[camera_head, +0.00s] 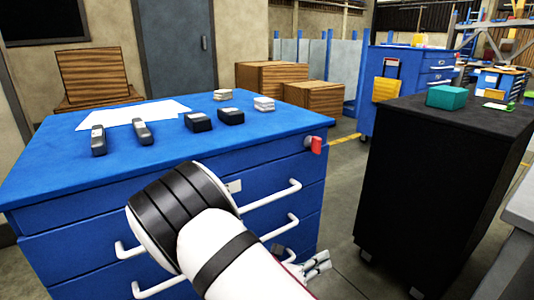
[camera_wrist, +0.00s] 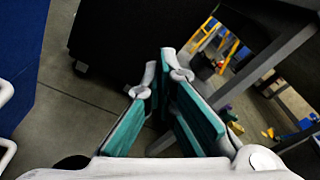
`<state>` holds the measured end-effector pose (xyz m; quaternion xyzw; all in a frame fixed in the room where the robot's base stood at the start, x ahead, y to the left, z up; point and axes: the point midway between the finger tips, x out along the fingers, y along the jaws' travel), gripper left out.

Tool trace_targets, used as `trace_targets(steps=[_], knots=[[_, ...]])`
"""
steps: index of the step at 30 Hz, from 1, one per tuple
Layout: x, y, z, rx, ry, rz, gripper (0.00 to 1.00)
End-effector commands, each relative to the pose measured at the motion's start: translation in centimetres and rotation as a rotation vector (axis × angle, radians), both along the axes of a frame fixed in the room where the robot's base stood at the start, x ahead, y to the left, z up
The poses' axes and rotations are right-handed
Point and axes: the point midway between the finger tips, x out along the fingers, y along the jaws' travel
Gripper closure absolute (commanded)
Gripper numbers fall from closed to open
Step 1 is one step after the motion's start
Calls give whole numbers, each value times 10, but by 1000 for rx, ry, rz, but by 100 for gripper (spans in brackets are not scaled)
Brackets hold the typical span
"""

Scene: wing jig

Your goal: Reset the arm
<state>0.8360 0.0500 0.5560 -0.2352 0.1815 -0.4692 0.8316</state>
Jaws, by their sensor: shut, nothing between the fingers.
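My arm, white with black bands, reaches across the lower middle of the head view in front of the blue drawer cabinet (camera_head: 70,215). My gripper (camera_head: 318,265) shows small and partly hidden behind the arm, low beside the cabinet's right side. In the wrist view my gripper (camera_wrist: 166,75) has teal-padded fingers that meet at the tips. It is shut and empty, with the floor (camera_wrist: 75,130) and dark furniture beyond it.
The cabinet top holds paper sheets (camera_head: 135,113), several dark blocks (camera_head: 198,122) and pale stacks (camera_head: 264,103). White drawer handles (camera_head: 270,196) stick out near my arm. A black cabinet (camera_head: 430,190) with a teal box (camera_head: 446,97) stands right. Floor shows between the cabinets.

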Motion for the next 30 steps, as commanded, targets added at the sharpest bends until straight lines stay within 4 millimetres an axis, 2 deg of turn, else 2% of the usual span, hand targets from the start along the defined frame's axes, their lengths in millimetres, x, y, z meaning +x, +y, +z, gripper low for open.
trace_targets(steps=[1, 6, 15, 23, 30], knots=[[-6, -11, 17, 60, -46, -69, 100], [-34, -42, 63, 243, -201, -300, 100], [-100, -85, 131, 526, -480, -703, 100], [-166, -105, 176, 738, -721, -1042, 100], [-229, -107, 207, 910, -940, -1343, 100]])
